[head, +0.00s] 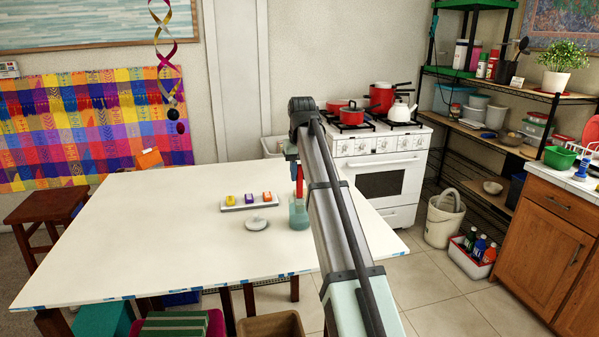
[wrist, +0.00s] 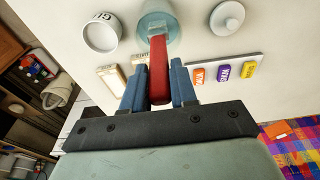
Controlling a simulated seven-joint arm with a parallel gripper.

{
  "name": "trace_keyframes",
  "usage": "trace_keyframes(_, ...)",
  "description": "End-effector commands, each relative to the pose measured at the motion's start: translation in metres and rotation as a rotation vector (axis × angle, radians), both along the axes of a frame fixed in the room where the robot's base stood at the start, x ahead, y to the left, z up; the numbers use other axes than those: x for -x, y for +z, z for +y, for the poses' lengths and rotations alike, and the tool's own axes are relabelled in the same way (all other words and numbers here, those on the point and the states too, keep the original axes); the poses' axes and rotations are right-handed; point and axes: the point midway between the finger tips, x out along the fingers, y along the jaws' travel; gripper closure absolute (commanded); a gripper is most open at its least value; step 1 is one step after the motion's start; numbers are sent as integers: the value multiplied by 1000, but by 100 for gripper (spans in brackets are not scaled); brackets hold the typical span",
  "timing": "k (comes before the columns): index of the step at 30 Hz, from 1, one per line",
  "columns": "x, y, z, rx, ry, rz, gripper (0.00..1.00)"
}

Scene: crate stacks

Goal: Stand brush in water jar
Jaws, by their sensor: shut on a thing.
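My gripper (wrist: 159,84) has blue fingers and is shut on the brush (wrist: 157,66), whose red handle stands out between them. In the head view the brush (head: 299,178) is roughly upright above the table, directly over the water jar. The water jar (head: 299,217) is a pale teal, see-through vessel on the table, partly hidden by my arm. In the wrist view the brush's far end overlaps the jar (wrist: 146,22); I cannot tell whether its tip is inside.
On the white table (head: 150,235), a white tray (head: 250,204) bears yellow, purple and orange blocks. A white round knobbed thing (head: 257,224) lies beside it. A labelled white cup (wrist: 101,34) and pale blocks (wrist: 112,75) are near the jar. The table's left side is clear.

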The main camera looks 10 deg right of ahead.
Motion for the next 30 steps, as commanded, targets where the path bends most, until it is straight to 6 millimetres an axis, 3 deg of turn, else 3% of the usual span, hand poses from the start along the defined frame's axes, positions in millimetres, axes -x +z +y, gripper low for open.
trace_keyframes(30, 0, -17, 0, 0, 0, 0, 100)
